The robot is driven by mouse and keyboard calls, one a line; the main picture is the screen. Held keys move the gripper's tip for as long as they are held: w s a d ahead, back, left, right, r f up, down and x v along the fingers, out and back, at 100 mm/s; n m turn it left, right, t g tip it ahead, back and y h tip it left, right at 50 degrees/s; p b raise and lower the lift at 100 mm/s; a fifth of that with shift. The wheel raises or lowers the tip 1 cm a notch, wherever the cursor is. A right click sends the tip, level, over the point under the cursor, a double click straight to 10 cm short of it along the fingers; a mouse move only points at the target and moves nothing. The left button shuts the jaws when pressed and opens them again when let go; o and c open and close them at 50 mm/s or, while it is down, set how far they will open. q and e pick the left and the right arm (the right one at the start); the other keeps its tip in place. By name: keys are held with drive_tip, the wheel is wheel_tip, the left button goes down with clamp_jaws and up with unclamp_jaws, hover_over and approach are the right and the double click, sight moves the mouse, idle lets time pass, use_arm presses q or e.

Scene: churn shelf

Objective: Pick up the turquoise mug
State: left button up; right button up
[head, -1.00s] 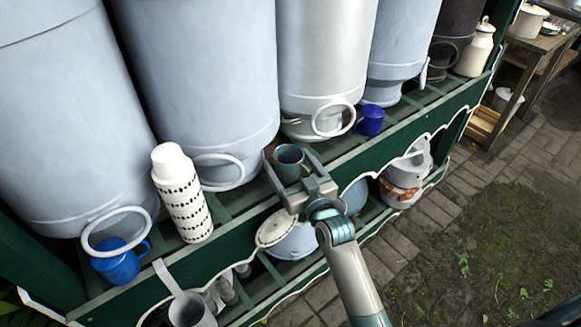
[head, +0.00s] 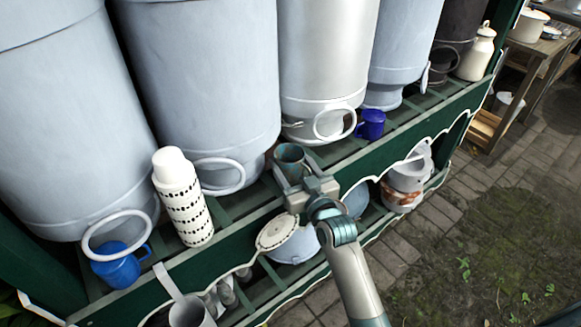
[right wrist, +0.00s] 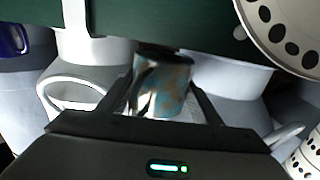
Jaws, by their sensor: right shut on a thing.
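The turquoise mug (head: 291,158) is worn, with brownish patches, and is at the upper green shelf in front of the large churns. My right gripper (head: 293,172) reaches it from the front and is shut on it. In the right wrist view the mug (right wrist: 162,88) sits between the two dark fingers (right wrist: 163,100). I cannot tell whether its base is clear of the shelf. My left gripper is not in view.
Large pale churns (head: 205,80) stand close behind the mug. On the same shelf are a dark blue mug (head: 370,125), a patterned white flask (head: 183,198) and a blue mug (head: 118,268). Pots (head: 292,243) fill the lower shelf.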

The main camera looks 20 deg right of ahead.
drive_tip(key=r, duration=0.2)
drive_tip(key=shift+s+d+r, duration=0.1)
drive_tip(key=shift+d+r, duration=0.25)
drive_tip(key=shift+r, duration=0.05)
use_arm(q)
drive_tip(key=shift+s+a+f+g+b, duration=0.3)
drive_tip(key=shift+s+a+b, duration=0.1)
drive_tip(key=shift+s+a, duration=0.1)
use_arm(e)
drive_tip(key=s+d+r, duration=0.3)
drive_tip(key=d+r, duration=0.3)
drive_tip(key=d, duration=0.4)
drive_tip(key=shift+s+d+r, duration=0.15)
drive_tip(key=shift+d+r, duration=0.1)
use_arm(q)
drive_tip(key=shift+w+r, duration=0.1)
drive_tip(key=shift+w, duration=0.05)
use_arm(e)
drive_tip(key=shift+a, duration=0.15)
